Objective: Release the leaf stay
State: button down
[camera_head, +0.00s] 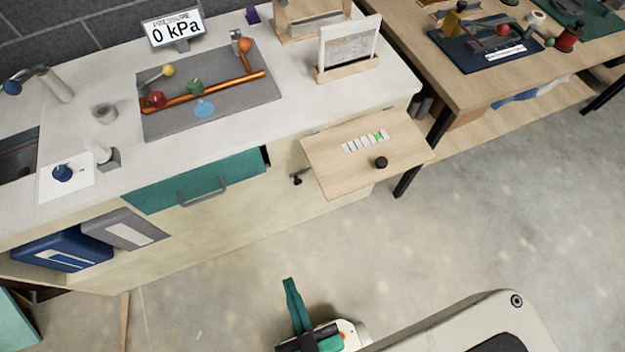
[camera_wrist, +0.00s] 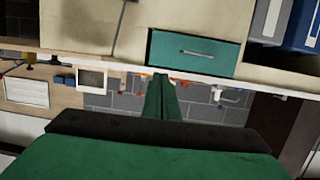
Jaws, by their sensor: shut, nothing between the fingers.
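The leaf (camera_head: 330,168) is a pale wooden flap sticking out from the front of the white counter at its right end. It looks raised, roughly level. A strip of pale marks with one green mark (camera_head: 378,136) and a black knob (camera_head: 381,163) are on its top. A small black fitting (camera_head: 297,178) shows on the cabinet front beside the leaf's left edge; I cannot tell whether it is the stay. My gripper (camera_head: 289,283) has green fingers, shut and empty, over the floor well in front of the leaf. The shut fingers also show in the wrist view (camera_wrist: 160,90).
A teal drawer (camera_head: 160,190) with a grey handle is left of the leaf; it shows in the wrist view too (camera_wrist: 170,52). A wooden bench (camera_head: 465,85) stands at the right. The counter bears a pipe board (camera_head: 240,95) and a gauge. Floor in front is clear.

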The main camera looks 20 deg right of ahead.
jog(key=w+d+f+m+h, duration=0.1)
jog(key=w+d+f+m, duration=0.4)
jog(key=w+f+m, duration=0.3)
jog(key=w+d+f+m+h, duration=0.2)
jog(key=w+d+f+m, duration=0.4)
jog(key=w+f+m, duration=0.2)
jog(key=w+d+f+m+t+h, duration=0.1)
jog(key=w+d+f+m+h, duration=0.1)
jog(key=w+d+f+m, duration=0.3)
jog(key=w+f+m, duration=0.2)
jog(key=w+f, duration=0.2)
jog(key=f, duration=0.2)
jog(key=shift+d+f+m, duration=0.25)
jog(key=shift+d+m, duration=0.15)
jog(key=shift+w, duration=0.1)
jog(key=r+x, duration=0.1)
jog(key=x, duration=0.9)
jog(key=shift+a, duration=2)
jog(key=shift+f, duration=0.1)
